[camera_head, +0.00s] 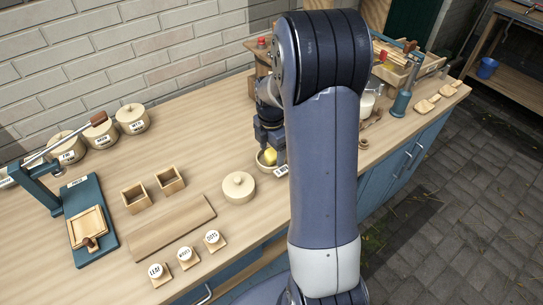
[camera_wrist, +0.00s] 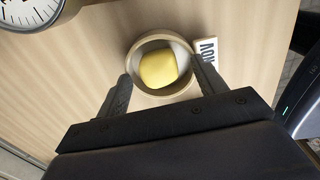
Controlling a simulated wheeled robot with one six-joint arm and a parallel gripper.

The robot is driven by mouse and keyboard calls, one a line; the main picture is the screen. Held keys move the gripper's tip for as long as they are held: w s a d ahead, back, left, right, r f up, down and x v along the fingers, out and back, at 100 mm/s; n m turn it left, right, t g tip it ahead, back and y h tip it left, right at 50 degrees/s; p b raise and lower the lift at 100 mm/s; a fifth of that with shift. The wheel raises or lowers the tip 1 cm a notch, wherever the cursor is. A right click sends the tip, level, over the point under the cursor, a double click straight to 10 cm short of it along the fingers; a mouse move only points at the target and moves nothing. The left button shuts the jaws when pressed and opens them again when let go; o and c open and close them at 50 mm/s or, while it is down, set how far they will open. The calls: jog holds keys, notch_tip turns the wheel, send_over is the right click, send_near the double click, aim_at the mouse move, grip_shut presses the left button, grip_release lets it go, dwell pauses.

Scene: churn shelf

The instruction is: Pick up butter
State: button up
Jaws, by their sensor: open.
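The butter (camera_wrist: 158,69) is a yellow rounded lump in a round wooden bowl (camera_wrist: 137,89). In the head view the butter (camera_head: 270,155) shows just below my gripper (camera_head: 268,140), with the bowl (camera_head: 262,165) around it. In the wrist view my gripper (camera_wrist: 162,88) is open, one finger at each side of the bowl. The fingers look to be outside or over the bowl's rim; their exact height cannot be told. Nothing is held. My arm hides part of the counter in the head view.
A small lettered card (camera_wrist: 208,55) stands beside the bowl. A dial (camera_wrist: 28,12) is at the top left of the wrist view. A lidded wooden pot (camera_head: 238,187), a wooden board (camera_head: 171,227) and a teal press (camera_head: 88,215) are further left on the counter (camera_head: 205,120).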

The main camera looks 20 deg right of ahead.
aim_at(272, 154)
jog(key=c, duration=1)
notch_tip(272, 154, up, 10)
jog(key=shift+d+r+b, duration=0.1)
jog(key=shift+b, duration=0.2)
